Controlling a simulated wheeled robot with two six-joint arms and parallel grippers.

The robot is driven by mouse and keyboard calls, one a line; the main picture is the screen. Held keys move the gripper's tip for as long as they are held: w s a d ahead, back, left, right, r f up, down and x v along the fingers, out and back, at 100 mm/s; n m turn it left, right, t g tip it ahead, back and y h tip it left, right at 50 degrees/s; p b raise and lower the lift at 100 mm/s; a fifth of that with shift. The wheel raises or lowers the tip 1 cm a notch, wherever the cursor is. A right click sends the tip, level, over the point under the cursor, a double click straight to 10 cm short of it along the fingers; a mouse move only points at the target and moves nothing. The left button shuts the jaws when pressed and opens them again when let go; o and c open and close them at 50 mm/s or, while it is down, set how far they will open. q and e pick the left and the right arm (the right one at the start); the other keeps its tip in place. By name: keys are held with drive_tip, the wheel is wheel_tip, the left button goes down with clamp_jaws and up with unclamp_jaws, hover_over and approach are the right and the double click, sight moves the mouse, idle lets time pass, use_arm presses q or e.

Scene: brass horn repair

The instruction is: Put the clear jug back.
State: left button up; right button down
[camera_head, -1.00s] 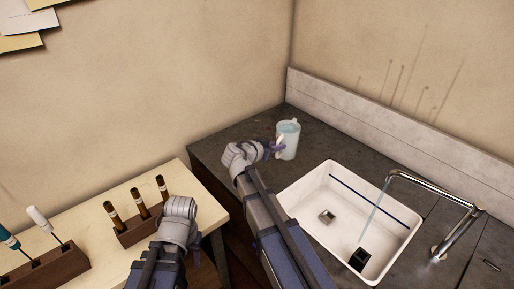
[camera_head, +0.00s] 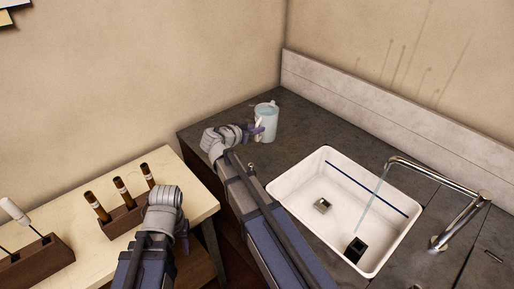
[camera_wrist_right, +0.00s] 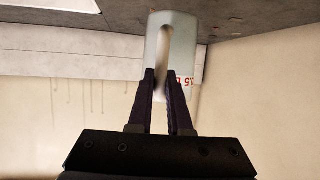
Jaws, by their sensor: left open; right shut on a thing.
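The clear jug (camera_head: 267,118) is upright over the back of the dark counter, left of the sink. It is pale and see-through, with a handle on its left side and red marks on its wall in the right wrist view (camera_wrist_right: 163,22). My right gripper (camera_head: 255,131) is shut on the jug's handle, and its two fingers close on it in the right wrist view (camera_wrist_right: 161,88). I cannot tell whether the jug's base touches the counter. My left gripper (camera_head: 165,199) is open and empty over the light bench, away from the jug; its fingertips are mostly hidden.
A white sink (camera_head: 300,185) with a running tap (camera_head: 440,185) is set in the counter (camera_head: 312,128). A wooden rack (camera_head: 122,221) with several dark tools and another wooden rack (camera_head: 35,262) stand on the light bench (camera_head: 80,200). The counter around the jug is clear.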

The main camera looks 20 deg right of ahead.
sight(257, 139)
use_arm(q)
drive_tip(key=shift+f+b, duration=0.4)
drive_tip(key=shift+f, duration=0.55)
use_arm(e)
drive_tip(key=shift+f, duration=0.9)
wheel_tip(257, 139, down, 4)
drive_tip(key=b, duration=0.4)
use_arm(q)
wheel_tip(257, 139, down, 4)
drive_tip(key=shift+r, duration=0.15)
use_arm(e)
drive_tip(key=shift+r, duration=0.15)
drive_tip(key=c, duration=1.3)
unclamp_jaws()
drive_tip(key=shift+f, duration=0.2)
drive_tip(key=o, duration=0.5)
drive_tip(key=shift+r, duration=0.1)
drive_tip(key=shift+c, duration=0.2)
